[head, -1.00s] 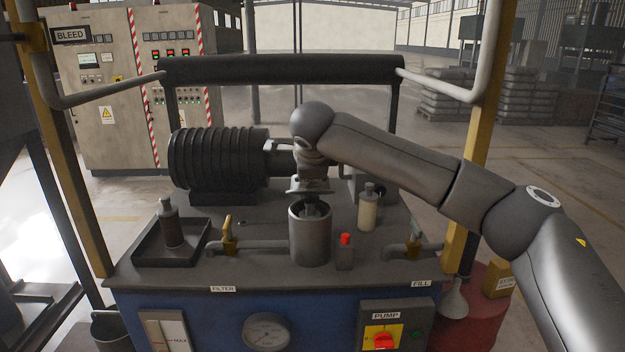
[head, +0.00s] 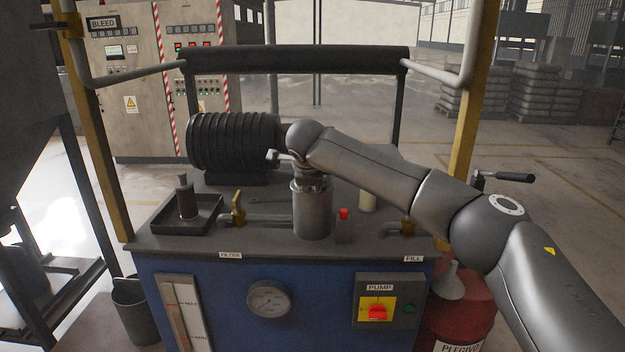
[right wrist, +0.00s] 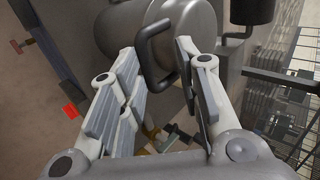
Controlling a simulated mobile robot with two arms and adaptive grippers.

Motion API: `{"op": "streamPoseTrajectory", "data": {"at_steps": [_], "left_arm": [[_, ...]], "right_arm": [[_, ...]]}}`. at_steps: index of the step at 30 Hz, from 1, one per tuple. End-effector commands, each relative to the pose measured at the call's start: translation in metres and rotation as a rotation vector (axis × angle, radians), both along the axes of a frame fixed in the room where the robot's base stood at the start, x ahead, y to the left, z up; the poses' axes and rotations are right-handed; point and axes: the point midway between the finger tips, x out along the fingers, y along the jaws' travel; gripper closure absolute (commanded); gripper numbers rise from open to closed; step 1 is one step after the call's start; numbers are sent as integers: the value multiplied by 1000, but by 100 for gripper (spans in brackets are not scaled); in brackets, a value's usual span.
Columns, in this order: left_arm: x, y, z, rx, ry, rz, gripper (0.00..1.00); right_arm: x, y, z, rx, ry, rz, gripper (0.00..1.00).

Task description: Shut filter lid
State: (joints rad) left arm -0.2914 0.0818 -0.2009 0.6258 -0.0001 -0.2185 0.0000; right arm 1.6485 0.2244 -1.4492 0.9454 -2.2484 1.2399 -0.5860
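The filter housing (head: 312,212) is a grey upright cylinder on the bench top, behind the FILTER label (head: 230,255). Its top rim is partly hidden by my right gripper (head: 308,172), which points down just above it. In the right wrist view a round grey lid (right wrist: 118,28) with a dark loop handle (right wrist: 153,72) shows ahead of my right gripper (right wrist: 158,50). The two fingers stand apart on either side of the handle, with gaps visible. I cannot tell whether the lid is fully seated. My left gripper is out of view.
A ribbed motor (head: 235,142) stands behind left of the housing. A black tray (head: 187,215) with a small cylinder is at left. A red-capped item (head: 343,214) is close by on the right, with brass valves on both sides. A black bar crosses behind.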

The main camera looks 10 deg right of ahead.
Motion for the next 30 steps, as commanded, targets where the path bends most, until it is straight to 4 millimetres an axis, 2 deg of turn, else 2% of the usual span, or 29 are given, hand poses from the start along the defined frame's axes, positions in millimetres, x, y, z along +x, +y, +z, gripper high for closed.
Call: {"op": "streamPoseTrajectory", "data": {"at_steps": [6,11,30], "left_arm": [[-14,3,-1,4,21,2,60],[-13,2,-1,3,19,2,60],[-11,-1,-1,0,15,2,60]], "right_arm": [[0,0,1,-1,-1,-1,68],[-5,1,7,0,-2,2,68],[-78,16,77,0,-1,1,68]]}}
